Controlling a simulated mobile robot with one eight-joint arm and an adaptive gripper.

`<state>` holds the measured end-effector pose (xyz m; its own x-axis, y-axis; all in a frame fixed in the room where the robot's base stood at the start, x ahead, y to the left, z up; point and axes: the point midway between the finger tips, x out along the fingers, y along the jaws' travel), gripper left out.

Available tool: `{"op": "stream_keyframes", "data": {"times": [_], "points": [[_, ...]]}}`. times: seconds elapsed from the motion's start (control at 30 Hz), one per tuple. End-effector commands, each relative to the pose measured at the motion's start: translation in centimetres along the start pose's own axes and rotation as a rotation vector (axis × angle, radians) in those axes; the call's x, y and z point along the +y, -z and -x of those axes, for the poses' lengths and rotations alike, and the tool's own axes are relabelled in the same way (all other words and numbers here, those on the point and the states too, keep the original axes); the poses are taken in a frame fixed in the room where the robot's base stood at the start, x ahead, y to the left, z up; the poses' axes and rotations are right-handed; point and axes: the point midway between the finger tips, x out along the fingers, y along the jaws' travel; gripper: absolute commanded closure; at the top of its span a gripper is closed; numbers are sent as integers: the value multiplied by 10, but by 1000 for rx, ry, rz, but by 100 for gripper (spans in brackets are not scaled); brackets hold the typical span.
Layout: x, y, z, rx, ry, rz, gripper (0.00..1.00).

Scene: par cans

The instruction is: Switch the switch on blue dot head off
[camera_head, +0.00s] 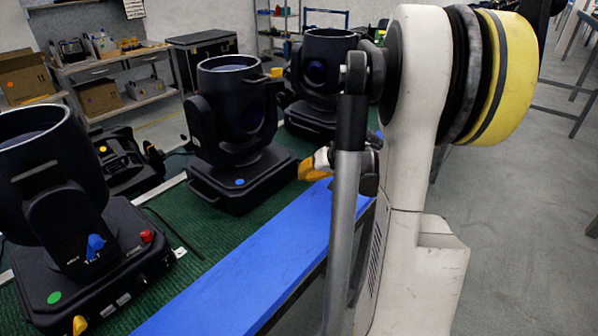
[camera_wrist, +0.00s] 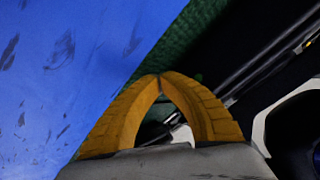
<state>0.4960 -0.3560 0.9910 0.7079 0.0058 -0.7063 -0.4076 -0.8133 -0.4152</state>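The blue dot head (camera_head: 232,110) is a black moving-head light standing upright on the green mat, with a blue dot (camera_head: 240,182) on its base (camera_head: 235,195). I cannot make out its switch in either view. My gripper (camera_head: 304,170) has orange fingers and is at the right end of that base, very close to it; I cannot tell whether they touch. In the wrist view my gripper (camera_wrist: 160,76) is shut with its fingertips together, and nothing shows clamped between the tips. Dark, blurred surfaces fill the right of that view.
The green dot head (camera_head: 60,215) stands at the near left, with blue, red and yellow knobs. Another black head (camera_head: 322,75) stands behind. The blue table edge (camera_head: 250,275) runs along the front, also in the wrist view (camera_wrist: 70,60). Open floor lies right.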

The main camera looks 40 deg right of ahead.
Motion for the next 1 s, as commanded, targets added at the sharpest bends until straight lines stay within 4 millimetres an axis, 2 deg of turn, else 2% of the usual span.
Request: {"op": "stream_keyframes", "data": {"times": [0.4,0.77,1.0], "points": [[6,-6,12,1,0,-1,100],[7,-7,13,0,0,0,100],[15,-14,28,1,-2,-1,100]]}}
